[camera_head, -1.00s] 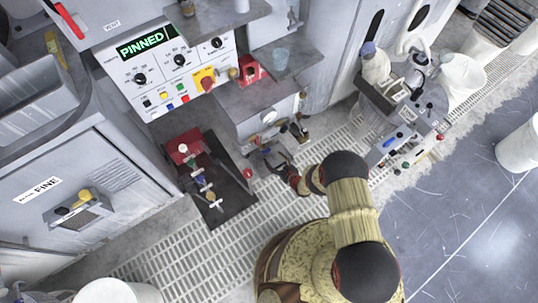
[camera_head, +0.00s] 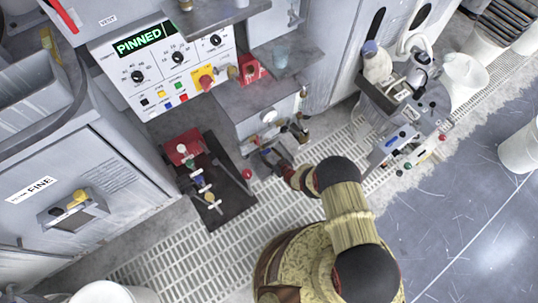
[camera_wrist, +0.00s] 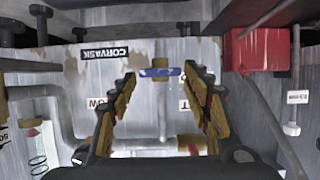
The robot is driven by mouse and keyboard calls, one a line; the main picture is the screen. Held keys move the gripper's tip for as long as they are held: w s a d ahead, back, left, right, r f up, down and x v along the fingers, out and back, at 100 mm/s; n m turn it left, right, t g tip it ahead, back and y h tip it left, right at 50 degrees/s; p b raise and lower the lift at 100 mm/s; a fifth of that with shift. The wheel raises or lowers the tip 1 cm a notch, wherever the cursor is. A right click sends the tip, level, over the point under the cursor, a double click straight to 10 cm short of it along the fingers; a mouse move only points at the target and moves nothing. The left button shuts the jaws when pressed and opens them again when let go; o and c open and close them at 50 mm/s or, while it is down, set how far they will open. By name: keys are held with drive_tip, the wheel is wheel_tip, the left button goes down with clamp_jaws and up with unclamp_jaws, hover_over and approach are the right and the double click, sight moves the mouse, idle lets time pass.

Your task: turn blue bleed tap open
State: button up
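My gripper (camera_wrist: 160,77) is open, one yellow-and-black finger on each side of the handle. The handle's ends are near the fingertips; I cannot tell whether they touch. In the head view my gripper (camera_head: 272,158) is low in front of the grey cabinet with a gauge. The tap cannot be made out clearly there.
A red box (camera_wrist: 262,50) and a grey pipe (camera_wrist: 298,60) are at the right in the wrist view. In the head view, a dark plate with small valves (camera_head: 228,205) lies left of my gripper. A panel reading PINNED (camera_head: 160,68) stands behind.

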drive_tip(key=c, duration=0.8)
drive_tip(key=n, duration=0.1)
drive_tip(key=h, duration=0.1)
drive_tip(key=n+t, duration=0.1)
drive_tip(key=shift+s+a+n, duration=0.25)
drive_tip(key=shift+a+n, duration=0.05)
drive_tip(key=shift+a, duration=0.05)
drive_tip(key=shift+a+f+n+t+h, duration=0.15)
drive_tip(key=shift+n+t+h, duration=0.45)
drive_tip(key=shift+n, duration=0.4)
drive_tip(key=n, duration=0.1)
drive_tip(key=n+t+h, duration=0.1)
drive_tip(key=n+t, duration=0.1)
drive_tip(key=shift+s+a+f+n, duration=0.15)
drive_tip(key=shift+s+f+n, duration=0.1)
drive_tip(key=shift+n, duration=0.15)
drive_tip(key=o, duration=1.2)
drive_tip(key=shift+w, duration=0.1)
